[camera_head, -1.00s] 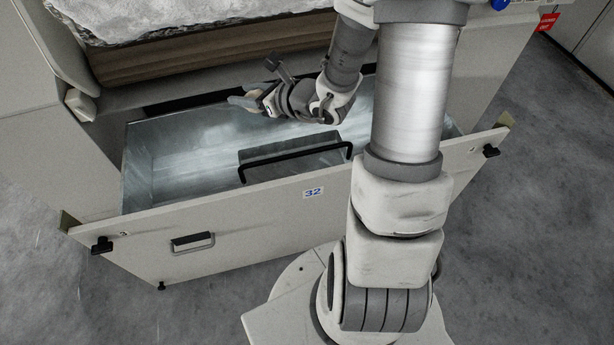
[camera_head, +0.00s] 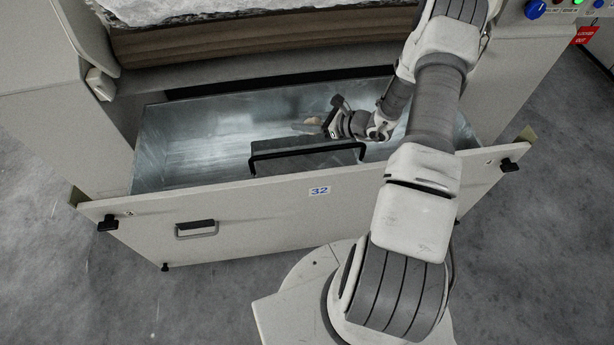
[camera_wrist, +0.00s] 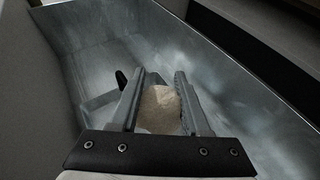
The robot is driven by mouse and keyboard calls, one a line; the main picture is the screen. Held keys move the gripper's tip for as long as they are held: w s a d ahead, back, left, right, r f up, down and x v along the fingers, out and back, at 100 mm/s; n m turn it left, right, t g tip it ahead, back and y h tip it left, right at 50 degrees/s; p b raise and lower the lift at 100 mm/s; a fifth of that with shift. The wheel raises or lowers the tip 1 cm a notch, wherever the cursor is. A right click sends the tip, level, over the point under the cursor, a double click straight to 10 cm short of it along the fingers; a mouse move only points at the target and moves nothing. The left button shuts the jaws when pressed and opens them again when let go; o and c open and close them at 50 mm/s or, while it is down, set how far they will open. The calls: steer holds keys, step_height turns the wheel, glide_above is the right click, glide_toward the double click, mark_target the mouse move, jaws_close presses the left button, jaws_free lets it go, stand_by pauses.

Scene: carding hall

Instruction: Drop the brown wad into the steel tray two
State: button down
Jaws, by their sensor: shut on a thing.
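My gripper (camera_wrist: 160,100) is shut on a light brown wad (camera_wrist: 160,112), which sits between the two fingers in the wrist view. In the head view the gripper (camera_head: 314,124) is over or inside the steel tray (camera_head: 165,150), right of its middle; its exact height is unclear. The wad is small and partly hidden there. The tray is a long, shiny metal bin behind a pale front panel marked 32, pulled out from the machine. Its floor and walls also show in the wrist view (camera_wrist: 75,40). I see no marking "two" apart from the 32.
A black bar handle (camera_head: 305,146) stands at the tray's front edge, close to my gripper. The pale front panel (camera_head: 265,208) has a smaller handle and black knobs. The machine overhangs the tray's back. The tray's left part is open and clear.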

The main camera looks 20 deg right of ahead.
steer(key=shift+f+b, duration=2.1)
steer(key=shift+f, duration=1.05)
steer(key=shift+c, duration=1.5)
jaws_free()
steer(key=p+v, duration=0.5)
steer(key=v, duration=1.2)
steer(key=shift+s+d, duration=0.2)
steer(key=shift+r, duration=0.15)
